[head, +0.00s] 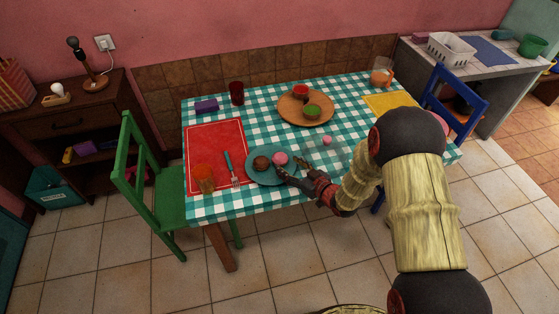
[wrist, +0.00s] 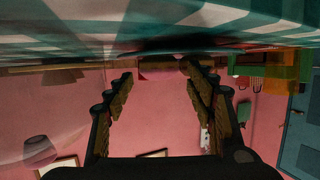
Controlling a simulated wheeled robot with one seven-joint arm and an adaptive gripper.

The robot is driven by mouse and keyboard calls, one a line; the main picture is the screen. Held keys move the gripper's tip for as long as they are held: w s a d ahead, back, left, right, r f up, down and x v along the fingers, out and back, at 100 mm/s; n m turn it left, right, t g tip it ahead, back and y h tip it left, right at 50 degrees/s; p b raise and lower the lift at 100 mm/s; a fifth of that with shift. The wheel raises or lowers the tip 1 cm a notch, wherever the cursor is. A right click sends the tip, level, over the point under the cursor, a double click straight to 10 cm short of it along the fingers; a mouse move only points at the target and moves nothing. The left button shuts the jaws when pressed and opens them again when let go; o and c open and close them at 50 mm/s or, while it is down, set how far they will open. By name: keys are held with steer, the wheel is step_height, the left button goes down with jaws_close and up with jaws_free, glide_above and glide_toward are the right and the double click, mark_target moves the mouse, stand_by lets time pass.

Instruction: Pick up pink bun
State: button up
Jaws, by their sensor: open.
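The pink bun (head: 280,158) sits on a teal plate (head: 255,178) near the front edge of the table, beside a brown bun (head: 261,163). My gripper (head: 289,167) reaches in low from the right, its fingertips close to the pink bun at the plate's right side. The wrist view is upside down, with the tabletop along its top. The fingers are open and empty. The table side of the pink bun is in shadow.
A red placemat (head: 215,142) with a fork (head: 231,167) and an orange cup (head: 203,171) lies left of the plate. A small pink item (head: 327,141) is to the right. A green chair (head: 160,190) stands left.

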mark_target(284, 163)
steer(key=b+x, duration=0.1)
steer(key=x, duration=0.3)
steer(key=shift+d, duration=0.1)
steer(key=shift+c, duration=1.2)
steer(key=shift+s+f, duration=0.1)
steer(key=c, duration=0.7)
